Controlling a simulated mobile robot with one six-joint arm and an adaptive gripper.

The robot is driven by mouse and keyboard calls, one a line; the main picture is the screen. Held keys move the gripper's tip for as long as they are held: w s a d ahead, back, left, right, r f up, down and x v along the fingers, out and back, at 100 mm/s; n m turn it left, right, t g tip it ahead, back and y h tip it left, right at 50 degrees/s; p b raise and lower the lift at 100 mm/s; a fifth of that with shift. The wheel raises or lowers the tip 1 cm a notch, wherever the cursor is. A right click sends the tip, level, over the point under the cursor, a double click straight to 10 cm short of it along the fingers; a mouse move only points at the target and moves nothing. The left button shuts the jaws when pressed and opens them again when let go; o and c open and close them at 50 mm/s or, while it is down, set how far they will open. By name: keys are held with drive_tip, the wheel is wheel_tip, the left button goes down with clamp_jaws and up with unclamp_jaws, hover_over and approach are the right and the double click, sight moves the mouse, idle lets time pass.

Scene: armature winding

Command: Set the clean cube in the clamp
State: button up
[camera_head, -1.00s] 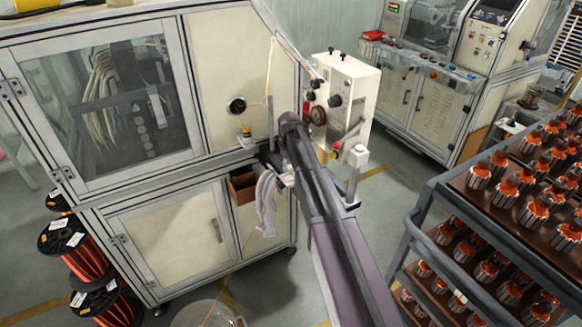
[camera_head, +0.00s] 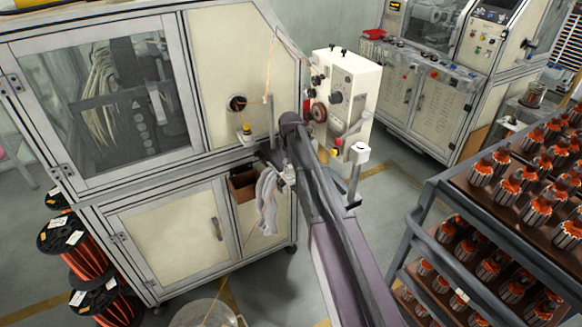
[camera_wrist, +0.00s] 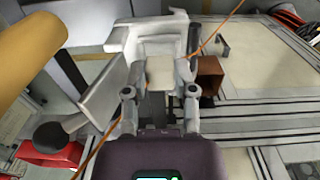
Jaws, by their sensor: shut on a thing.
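My gripper (camera_wrist: 160,90) is shut on a small pale cream cube (camera_wrist: 160,72), which shows between its two fingertips in the wrist view. A light grey, block-like form (camera_wrist: 145,36) lies just beyond the cube and partly around it. I cannot tell whether this is the clamp, or whether the cube touches it. In the head view my gripper (camera_head: 288,176) is small, at the far end of my arm, beside the winding machine's front; the cube cannot be made out there.
A white tension unit (camera_head: 345,90) stands close on the right. A thin copper wire (camera_wrist: 215,35) crosses near the fingers. A rack of armatures (camera_head: 500,225) stands at right.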

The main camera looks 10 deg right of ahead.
drive_tip(key=shift+f+b, duration=0.95)
drive_tip(key=shift+b, duration=0.05)
idle(0.4)
drive_tip(key=o, duration=0.7)
drive_tip(key=shift+o, duration=0.2)
drive_tip(key=shift+r, duration=0.15)
